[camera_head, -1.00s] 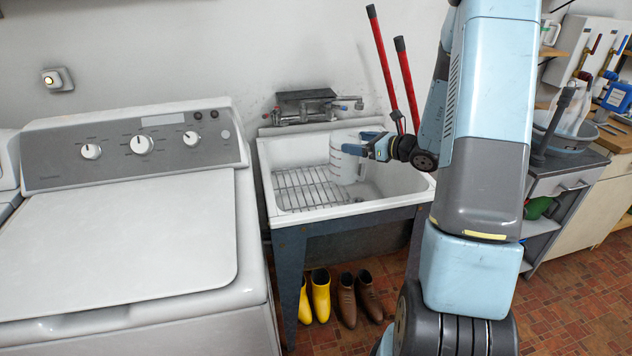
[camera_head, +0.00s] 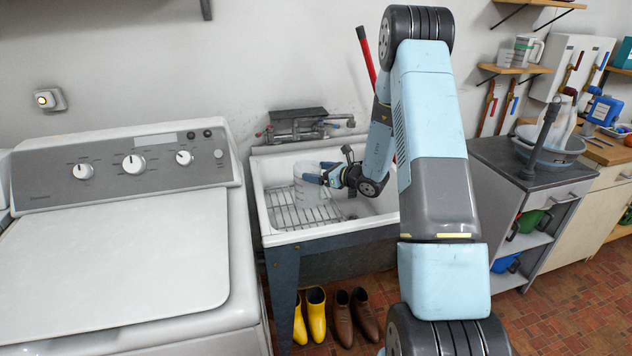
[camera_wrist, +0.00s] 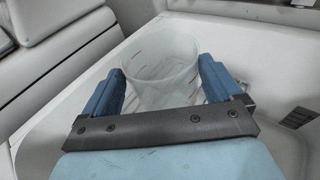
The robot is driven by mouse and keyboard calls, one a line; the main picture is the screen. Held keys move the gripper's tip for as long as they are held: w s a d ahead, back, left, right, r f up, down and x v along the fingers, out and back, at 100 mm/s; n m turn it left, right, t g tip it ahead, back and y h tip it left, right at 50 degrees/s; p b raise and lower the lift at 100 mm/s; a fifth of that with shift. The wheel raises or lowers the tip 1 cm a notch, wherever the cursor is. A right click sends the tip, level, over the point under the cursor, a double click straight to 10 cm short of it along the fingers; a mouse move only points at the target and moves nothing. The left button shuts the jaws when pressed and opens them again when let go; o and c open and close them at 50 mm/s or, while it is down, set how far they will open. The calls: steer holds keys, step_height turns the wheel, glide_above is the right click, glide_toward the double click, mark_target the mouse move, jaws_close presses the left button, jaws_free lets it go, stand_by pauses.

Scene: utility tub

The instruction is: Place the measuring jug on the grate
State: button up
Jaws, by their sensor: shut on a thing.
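The measuring jug (camera_head: 309,185), pale and translucent, is inside the white utility tub (camera_head: 384,219), in its left half. My gripper (camera_head: 318,175) is shut on the jug from the right. In the wrist view the jug (camera_wrist: 160,68) stands between the two blue fingers of my gripper (camera_wrist: 163,88), its open rim facing up. The wire grate (camera_head: 283,218) lies in the left part of the tub, and the jug appears over its right part. I cannot tell whether the jug's base touches the grate.
A wall tap (camera_head: 300,128) is behind the tub. A washing machine (camera_head: 120,240) stands to the left. Yellow boots (camera_head: 316,314) and brown boots (camera_head: 342,316) stand below the tub. A dark-topped cabinet (camera_head: 500,165) is to the right.

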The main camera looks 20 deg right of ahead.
mark_target(312, 187)
steer(key=shift+w+a+f, duration=0.15)
steer(key=shift+f, duration=1.65)
steer(key=o, duration=1.1)
